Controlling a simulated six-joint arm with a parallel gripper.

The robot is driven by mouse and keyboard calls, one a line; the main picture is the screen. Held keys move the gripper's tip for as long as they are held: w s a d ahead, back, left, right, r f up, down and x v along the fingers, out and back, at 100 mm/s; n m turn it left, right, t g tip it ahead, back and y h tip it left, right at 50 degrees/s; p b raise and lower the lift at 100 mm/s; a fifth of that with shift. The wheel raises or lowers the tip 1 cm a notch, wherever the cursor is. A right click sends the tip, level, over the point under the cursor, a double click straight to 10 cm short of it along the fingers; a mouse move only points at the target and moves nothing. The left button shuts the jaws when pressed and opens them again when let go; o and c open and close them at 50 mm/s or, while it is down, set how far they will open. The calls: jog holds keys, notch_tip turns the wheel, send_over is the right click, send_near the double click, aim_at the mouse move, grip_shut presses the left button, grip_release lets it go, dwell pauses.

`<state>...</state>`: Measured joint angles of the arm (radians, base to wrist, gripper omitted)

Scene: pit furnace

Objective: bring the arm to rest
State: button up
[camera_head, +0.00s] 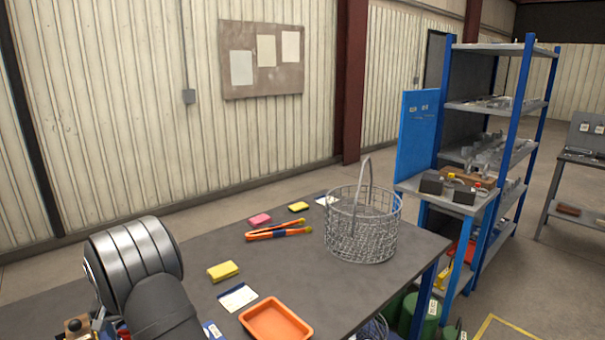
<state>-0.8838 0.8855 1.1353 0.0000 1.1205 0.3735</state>
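My arm shows at the lower left as a large silver joint and a dark grey link, above the dark grey workbench (360,295). My gripper is not in view, so I cannot see whether it holds anything. A wire basket (362,238) with a raised handle stands upright on the bench's far right part. An orange tray (276,321) lies at the near edge of the view and looks empty.
Orange-handled tongs or pliers (278,231), a pink block (260,220), yellow blocks (223,271) and paper cards (238,297) lie on the bench. Small items (78,326) sit beside my arm, partly cut off. A blue shelf rack (490,130) stands right. Bench between tray and basket is clear.

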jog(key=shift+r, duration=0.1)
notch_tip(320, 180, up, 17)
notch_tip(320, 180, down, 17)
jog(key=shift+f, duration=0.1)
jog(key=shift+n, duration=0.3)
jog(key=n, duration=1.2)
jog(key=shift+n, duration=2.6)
